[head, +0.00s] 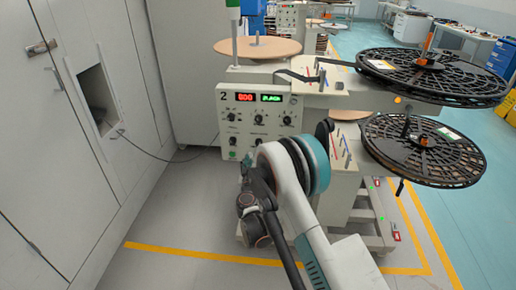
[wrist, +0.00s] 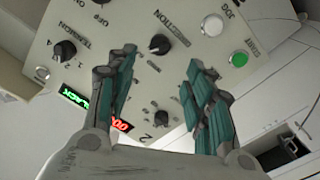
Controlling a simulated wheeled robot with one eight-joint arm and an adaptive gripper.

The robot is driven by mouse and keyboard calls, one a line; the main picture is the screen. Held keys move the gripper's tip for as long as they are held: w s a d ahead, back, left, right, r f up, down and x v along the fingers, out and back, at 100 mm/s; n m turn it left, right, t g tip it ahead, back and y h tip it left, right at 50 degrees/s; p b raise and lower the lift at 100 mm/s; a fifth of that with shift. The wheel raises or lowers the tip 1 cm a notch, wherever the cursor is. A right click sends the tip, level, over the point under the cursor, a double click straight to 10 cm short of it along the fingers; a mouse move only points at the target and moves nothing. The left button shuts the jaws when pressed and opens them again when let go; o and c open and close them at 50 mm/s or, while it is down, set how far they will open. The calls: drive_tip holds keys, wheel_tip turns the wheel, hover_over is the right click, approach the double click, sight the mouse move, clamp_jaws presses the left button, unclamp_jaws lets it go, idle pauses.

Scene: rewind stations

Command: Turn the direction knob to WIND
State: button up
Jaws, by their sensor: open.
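The control panel (head: 274,133) of station 2 is cream, with several black knobs. In the wrist view the panel appears nearly upside down. The direction knob (wrist: 159,43) is black, under a partly readable label ending in "TION". Its pointer setting is too small to read. My gripper (wrist: 160,62) is open and empty, its teal-padded fingers spread to either side. The direction knob lies between and just beyond the fingertips in the picture, and no finger appears to touch it.
The tension knob (wrist: 65,50), a white button (wrist: 213,25) and a green start button (wrist: 238,58) are near the direction knob. A smaller knob (wrist: 162,117) shows between the fingers. Black reels (head: 432,76) overhang at right. White cabinets (head: 75,130) stand left, with clear floor between.

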sight(259, 143)
drive_tip(key=w+b, duration=0.2)
drive_tip(key=w, duration=0.7)
drive_tip(key=shift+w+d, duration=0.2)
drive_tip(key=shift+w, duration=0.15)
drive_tip(key=c, duration=1.1)
